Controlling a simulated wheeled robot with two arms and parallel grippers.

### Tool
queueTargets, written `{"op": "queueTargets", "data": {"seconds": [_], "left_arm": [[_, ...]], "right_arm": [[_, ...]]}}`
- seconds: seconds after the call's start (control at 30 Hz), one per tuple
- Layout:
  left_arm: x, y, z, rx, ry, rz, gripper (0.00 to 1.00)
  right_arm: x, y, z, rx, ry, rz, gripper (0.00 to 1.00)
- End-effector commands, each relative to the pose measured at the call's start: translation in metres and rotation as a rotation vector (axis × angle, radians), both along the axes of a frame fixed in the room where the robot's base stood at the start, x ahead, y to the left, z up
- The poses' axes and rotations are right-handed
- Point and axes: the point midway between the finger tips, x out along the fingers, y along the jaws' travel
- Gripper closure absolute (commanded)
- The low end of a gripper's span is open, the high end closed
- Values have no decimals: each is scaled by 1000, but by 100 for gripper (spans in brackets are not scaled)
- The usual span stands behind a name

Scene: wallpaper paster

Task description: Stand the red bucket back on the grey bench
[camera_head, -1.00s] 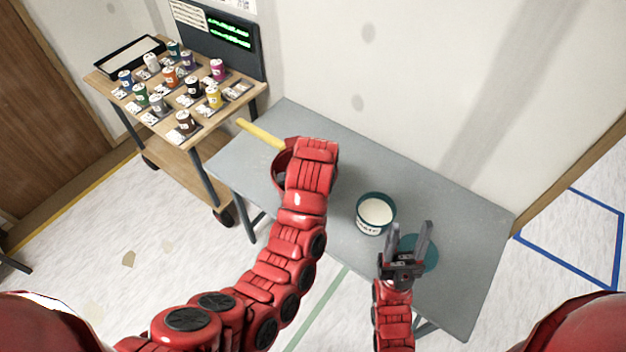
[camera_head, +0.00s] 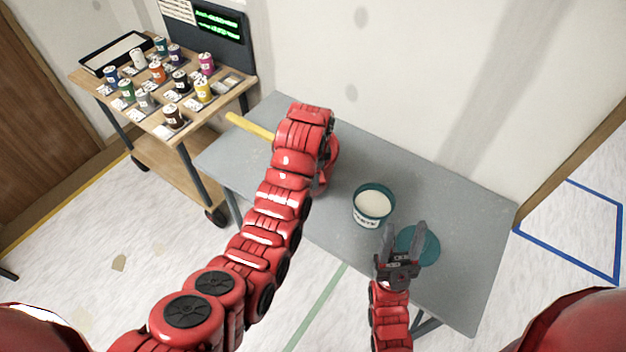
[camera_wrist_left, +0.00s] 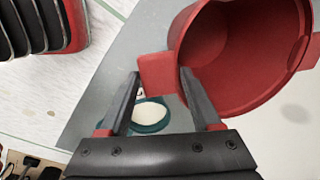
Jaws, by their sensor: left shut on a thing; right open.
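The red bucket (camera_head: 333,156) is mostly hidden behind my left arm in the head view, over the left part of the grey bench (camera_head: 455,185). In the left wrist view the bucket (camera_wrist_left: 225,50) shows its open mouth, and its inside looks empty. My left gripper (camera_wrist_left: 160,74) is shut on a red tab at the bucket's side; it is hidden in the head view. I cannot tell whether the bucket touches the bench. My right gripper (camera_head: 405,228) is open and empty, above the bench's front right part.
A teal tub with white paste (camera_head: 374,203) stands mid-bench, beside a teal disc (camera_head: 424,246) near the right gripper. A yellow handle (camera_head: 248,126) sticks out at the bench's left end. A wooden cart (camera_head: 180,135) with several small cans stands left. The bench's right end is clear.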

Motion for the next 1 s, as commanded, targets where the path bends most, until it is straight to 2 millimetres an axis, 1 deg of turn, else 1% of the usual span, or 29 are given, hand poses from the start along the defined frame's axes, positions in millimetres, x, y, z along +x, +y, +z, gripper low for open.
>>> {"op": "queueTargets", "data": {"seconds": [0.03,0.07,0.1,0.13,0.3,0.57,0.63,0.73,0.8,0.9,1.0], "left_arm": [[9,0,-3,1,1,0,100],[14,0,-3,0,1,2,100],[17,-1,4,1,3,0,100],[21,-1,5,1,0,0,100],[32,-1,2,1,0,1,100],[38,-2,0,-2,0,3,100],[37,-2,-4,-1,3,1,100],[36,-1,-16,0,4,1,100],[36,-2,-25,2,6,-1,100],[36,-2,-33,0,4,0,100],[37,-2,-37,-1,3,1,100]], "right_arm": [[0,0,-9,0,-1,0,50],[0,0,-12,0,-1,0,50],[0,0,-1,0,0,0,50],[0,0,1,0,-1,0,50],[0,0,5,0,-1,0,50],[0,0,7,0,-1,0,50],[0,0,16,0,-1,0,50],[0,0,27,0,-1,0,50],[0,0,29,0,-1,0,50],[0,0,32,0,0,0,50],[0,0,31,0,0,0,50]]}}
